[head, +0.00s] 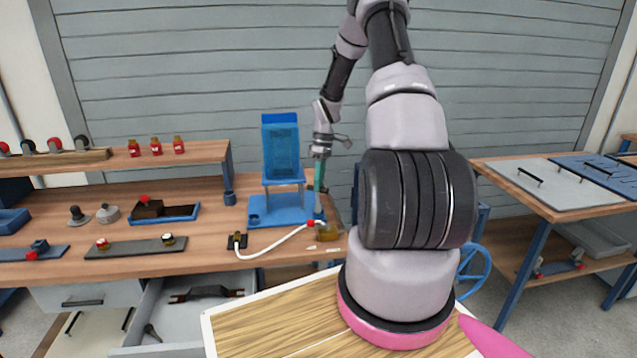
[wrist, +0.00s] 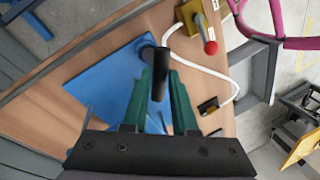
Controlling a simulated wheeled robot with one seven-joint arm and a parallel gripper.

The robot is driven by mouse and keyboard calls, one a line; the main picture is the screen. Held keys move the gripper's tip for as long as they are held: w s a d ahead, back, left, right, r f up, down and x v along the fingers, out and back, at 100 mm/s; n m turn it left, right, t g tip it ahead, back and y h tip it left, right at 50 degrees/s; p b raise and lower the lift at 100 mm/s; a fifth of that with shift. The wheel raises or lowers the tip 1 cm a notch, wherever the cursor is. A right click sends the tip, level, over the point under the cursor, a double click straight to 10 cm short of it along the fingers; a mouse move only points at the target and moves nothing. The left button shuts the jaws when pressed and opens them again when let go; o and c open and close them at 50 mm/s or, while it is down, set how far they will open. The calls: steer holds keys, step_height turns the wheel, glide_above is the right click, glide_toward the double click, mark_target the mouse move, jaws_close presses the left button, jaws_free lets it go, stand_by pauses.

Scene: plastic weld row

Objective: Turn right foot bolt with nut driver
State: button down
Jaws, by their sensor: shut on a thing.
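The blue machine (head: 281,148) stands upright on its blue base (head: 266,207) near the bench's right end. The base also shows in the wrist view (wrist: 100,80). My gripper (head: 319,182) points down over the base's front right corner. Its green fingers (wrist: 160,80) are shut on the black nut driver (wrist: 157,65). The driver's far end meets a round blue foot (wrist: 146,43) at the base's corner. The bolt itself is hidden under the driver, so I cannot tell whether it is fully seated.
A yellow block (wrist: 195,18) with a red knob (wrist: 210,47) lies close to the driver. A white cable (head: 275,248) runs from there to a black socket (head: 237,241). An open drawer (head: 190,312) juts out below the bench. A blue tray (head: 180,213) lies left of the machine.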

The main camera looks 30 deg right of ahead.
steer(key=m+t, duration=0.1)
steer(key=m, duration=0.3)
steer(key=shift+s, duration=0.15)
steer(key=m+t, duration=0.1)
steer(key=m, duration=0.3)
steer(key=shift+s+m+y, duration=0.1)
steer(key=shift+m+y, duration=0.2)
steer(key=shift+m, duration=0.1)
steer(key=m+t, duration=0.1)
steer(key=m, duration=0.3)
steer(key=shift+s, duration=0.1)
steer(key=m, duration=0.3)
steer(key=shift+m+t+h, duration=0.3)
steer(key=shift+t+h, duration=0.1)
steer(key=m, duration=0.2)
steer(key=shift+a+m, duration=0.1)
steer(key=shift+m, duration=0.2)
steer(key=shift+f, duration=1)
